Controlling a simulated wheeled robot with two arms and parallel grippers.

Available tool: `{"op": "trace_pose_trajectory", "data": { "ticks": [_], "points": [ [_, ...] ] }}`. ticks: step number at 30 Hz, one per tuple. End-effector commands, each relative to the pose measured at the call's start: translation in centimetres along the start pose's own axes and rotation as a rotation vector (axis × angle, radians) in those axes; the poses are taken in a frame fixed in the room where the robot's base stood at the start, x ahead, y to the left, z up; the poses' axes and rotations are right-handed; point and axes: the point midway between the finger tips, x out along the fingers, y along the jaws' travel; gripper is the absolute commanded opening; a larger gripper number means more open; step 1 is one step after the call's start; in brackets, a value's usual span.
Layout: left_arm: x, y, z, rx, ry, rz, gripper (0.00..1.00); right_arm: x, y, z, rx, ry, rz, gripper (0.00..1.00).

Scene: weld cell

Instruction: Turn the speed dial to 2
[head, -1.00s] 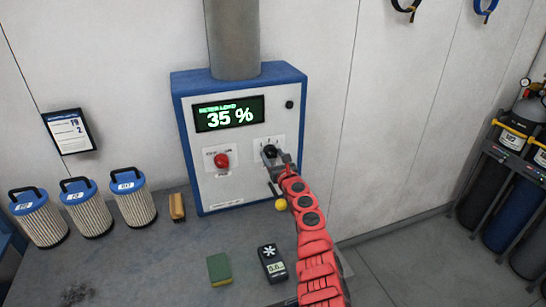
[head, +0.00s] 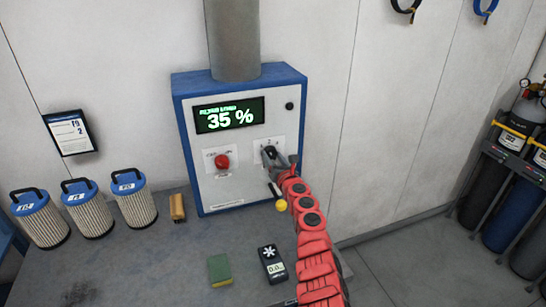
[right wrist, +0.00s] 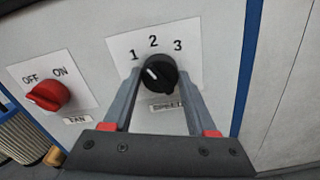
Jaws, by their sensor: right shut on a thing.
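The speed dial is a round black knob (right wrist: 158,73) on a white plate marked 1, 2 and 3, on the front of the blue-edged control box (head: 191,160). Its white pointer line slants up and left, toward the 1 side of the scale. My right gripper (right wrist: 159,76) has one finger on each side of the dial and is shut on it. In the head view this right gripper (head: 271,156) reaches the dial from below and hides part of it. My left gripper is in neither view.
A red fan knob (right wrist: 48,95) marked OFF and ON sits left of the dial. The display (head: 229,115) reads 35 %. A yellow ball-ended handle (head: 281,206) hangs close to my right arm. Filters, a sponge (head: 219,270) and a meter (head: 272,264) stand or lie on the bench.

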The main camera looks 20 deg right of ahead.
Motion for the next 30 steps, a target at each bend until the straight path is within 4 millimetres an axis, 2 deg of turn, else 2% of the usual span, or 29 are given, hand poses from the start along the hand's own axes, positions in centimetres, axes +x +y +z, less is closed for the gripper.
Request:
{"op": "trace_pose_trajectory", "data": {
  "ticks": [15, 30],
  "points": [
    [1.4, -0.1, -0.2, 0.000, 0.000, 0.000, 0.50, 0.0, 0.1, 0.2, 0.382, -0.002, 0.002, 0.02],
    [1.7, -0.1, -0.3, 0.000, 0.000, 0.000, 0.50, 0.0, 0.0, 0.2, 0.491, -0.002, 0.001, 0.02]
  ]
}}
